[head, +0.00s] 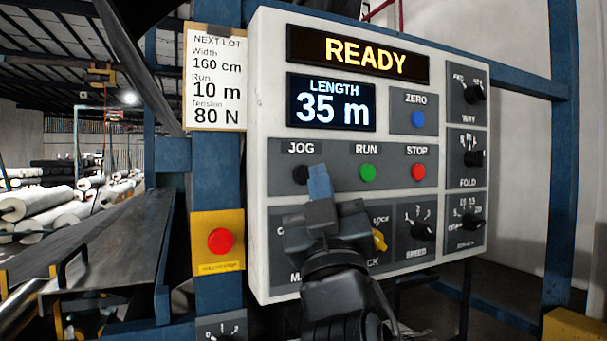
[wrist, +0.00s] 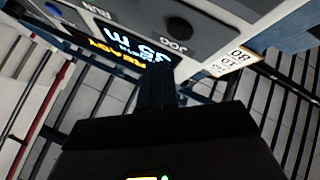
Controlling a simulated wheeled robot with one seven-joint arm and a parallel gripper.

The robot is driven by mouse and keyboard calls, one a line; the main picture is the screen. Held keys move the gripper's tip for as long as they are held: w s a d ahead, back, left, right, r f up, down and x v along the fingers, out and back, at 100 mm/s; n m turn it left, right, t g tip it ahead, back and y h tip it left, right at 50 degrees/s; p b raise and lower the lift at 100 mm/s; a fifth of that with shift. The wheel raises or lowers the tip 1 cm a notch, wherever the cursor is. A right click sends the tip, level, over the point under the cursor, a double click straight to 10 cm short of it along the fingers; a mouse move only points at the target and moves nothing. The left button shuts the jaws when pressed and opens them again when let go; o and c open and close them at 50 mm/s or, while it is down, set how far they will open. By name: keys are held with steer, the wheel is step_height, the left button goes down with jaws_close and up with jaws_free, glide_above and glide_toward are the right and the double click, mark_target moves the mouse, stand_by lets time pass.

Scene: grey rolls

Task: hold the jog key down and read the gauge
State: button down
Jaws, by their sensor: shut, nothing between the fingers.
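In the wrist view the JOG key (wrist: 178,27) shows uncovered, apart from the closed fingertips (wrist: 160,72) in the picture. I see no contact with the key. The LENGTH gauge (head: 331,103) reads 35 m. The display above it (head: 372,55) reads READY.
Green RUN (head: 368,173), red STOP (head: 418,172) and blue ZERO (head: 418,119) keys are close by. A red button on yellow (head: 220,241) is at left. The lot card (head: 215,80) reads 160 cm, 10 m, 80 N. My arm hides some lower knobs.

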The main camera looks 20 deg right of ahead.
steer(key=shift+s, duration=1.5)
steer(key=s+f+n+g+y, duration=0.25)
steer(key=s+f+y, duration=0.35)
steer(key=f, duration=0.8)
steer(key=s+f+n+g+y, duration=0.25)
steer(key=s+f, duration=0.55)
steer(key=f, duration=0.7)
steer(key=s+f+m+g, duration=0.2)
steer(key=s+f, duration=0.2)
steer(key=s, duration=0.8)
steer(key=s+f+m+g, duration=0.3)
steer(key=s+f, duration=0.2)
steer(key=s, duration=0.7)
steer(key=shift+s+d, duration=0.2)
steer(key=shift+d, duration=0.05)
steer(key=shift+a+f, duration=0.1)
steer(key=shift+a, duration=0.05)
